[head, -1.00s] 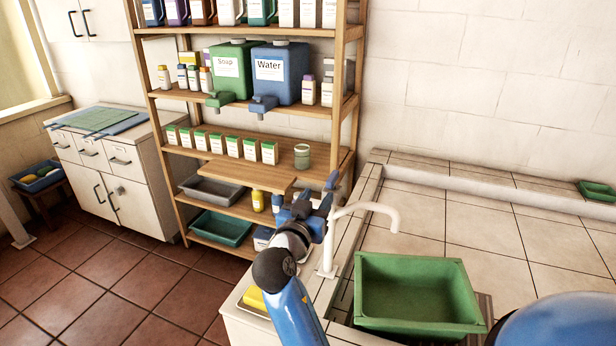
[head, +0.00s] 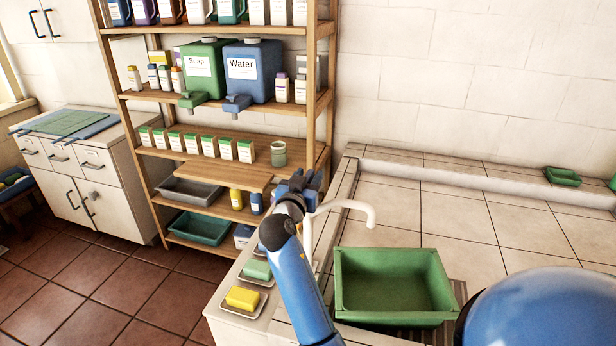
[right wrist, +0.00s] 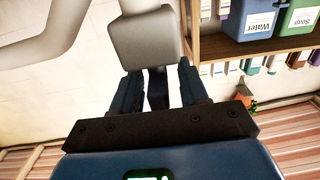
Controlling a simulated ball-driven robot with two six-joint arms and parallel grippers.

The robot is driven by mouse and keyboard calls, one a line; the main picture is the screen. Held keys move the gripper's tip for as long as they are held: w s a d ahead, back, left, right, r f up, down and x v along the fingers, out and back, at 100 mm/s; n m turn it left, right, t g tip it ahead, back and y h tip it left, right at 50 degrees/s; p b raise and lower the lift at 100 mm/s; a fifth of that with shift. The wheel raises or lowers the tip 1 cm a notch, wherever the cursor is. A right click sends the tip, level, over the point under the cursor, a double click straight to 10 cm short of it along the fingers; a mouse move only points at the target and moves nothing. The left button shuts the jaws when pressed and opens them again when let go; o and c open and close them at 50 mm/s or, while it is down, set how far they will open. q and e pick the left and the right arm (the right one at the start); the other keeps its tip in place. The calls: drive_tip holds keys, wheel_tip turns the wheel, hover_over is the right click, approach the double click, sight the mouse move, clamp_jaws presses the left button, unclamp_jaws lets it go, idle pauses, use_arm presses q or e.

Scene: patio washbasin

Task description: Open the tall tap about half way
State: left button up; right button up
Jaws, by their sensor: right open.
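The tall tap (head: 345,206) is white, with a curved spout over the green basin (head: 440,318); its upright is partly hidden behind my right arm. My right gripper (head: 300,181) is at the top of the tap, left of the spout. In the right wrist view the pale spout (right wrist: 48,30) bends at upper left and a grey block (right wrist: 147,38), apparently the tap's head, lies just beyond the fingertips. My right gripper (right wrist: 158,76) is open there, with a narrow dark piece showing between its fingers. I cannot tell whether the fingers touch the tap. My left gripper is not in view.
A wooden shelf with a green soap container (head: 207,70) and a blue water container (head: 252,72) stands behind the gripper. Yellow soap (head: 242,298) and green soap (head: 257,269) lie on dishes left of my arm. Tiled counter right of the tap is mostly clear.

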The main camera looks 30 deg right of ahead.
clamp_jaws()
idle(0.3)
